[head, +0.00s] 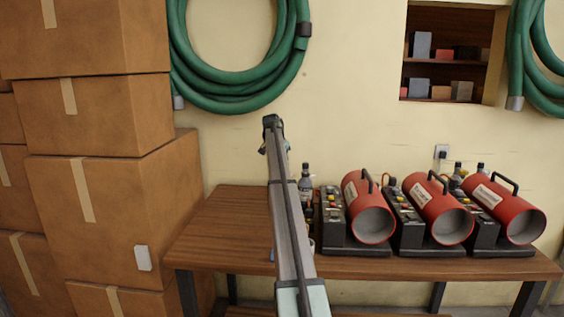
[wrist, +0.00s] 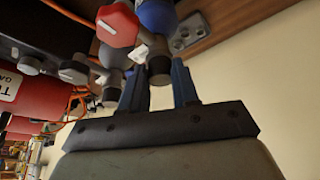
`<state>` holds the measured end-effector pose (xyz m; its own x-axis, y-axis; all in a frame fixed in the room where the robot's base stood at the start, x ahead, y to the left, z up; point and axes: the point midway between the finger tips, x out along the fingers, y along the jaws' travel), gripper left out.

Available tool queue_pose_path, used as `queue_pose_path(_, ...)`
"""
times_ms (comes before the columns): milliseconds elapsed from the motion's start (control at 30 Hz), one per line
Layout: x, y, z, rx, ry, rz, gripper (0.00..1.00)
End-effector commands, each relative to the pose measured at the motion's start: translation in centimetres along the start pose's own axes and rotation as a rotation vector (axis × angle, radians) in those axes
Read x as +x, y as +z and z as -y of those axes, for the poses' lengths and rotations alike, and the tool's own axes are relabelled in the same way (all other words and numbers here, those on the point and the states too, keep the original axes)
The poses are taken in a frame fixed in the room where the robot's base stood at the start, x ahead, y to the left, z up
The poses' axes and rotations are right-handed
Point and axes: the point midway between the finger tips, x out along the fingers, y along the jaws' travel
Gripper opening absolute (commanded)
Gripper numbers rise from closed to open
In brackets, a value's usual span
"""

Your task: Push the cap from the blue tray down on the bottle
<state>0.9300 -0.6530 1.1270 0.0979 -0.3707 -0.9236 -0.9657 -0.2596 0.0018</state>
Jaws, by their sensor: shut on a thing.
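In the wrist view my gripper (wrist: 160,72) has its two blue fingers apart, with a small dark round cap (wrist: 159,71) between them; it is shut on this cap. Just beyond the cap are a rounded blue part (wrist: 156,15) and a red knob (wrist: 117,25); I cannot tell whether the cap touches either. In the head view a grey bottle with a dark top (head: 307,176) stands upright at the left end of the machine row. I cannot make out the blue tray clearly.
Red cylindrical heaters (head: 435,212) on black bases line the wooden table (head: 212,228), with more bottles (head: 480,169) behind them. Cardboard boxes (head: 98,210) are stacked at the left. The table's left part is clear. Orange cables (wrist: 70,12) run near my gripper.

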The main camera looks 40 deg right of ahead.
Motion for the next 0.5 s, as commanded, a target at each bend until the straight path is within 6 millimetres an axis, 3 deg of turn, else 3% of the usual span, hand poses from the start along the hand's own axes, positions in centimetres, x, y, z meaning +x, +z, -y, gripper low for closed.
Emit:
queue_pose_path(267, 0.05, 0.02, 0.00, 0.000, 0.000, 0.000, 0.02)
queue_pose_path(300, 0.06, 0.02, 0.00, 0.000, 0.000, 0.000, 0.32)
queue_pose_path(500, 0.05, 0.03, 0.00, 0.000, 0.000, 0.000, 0.51)
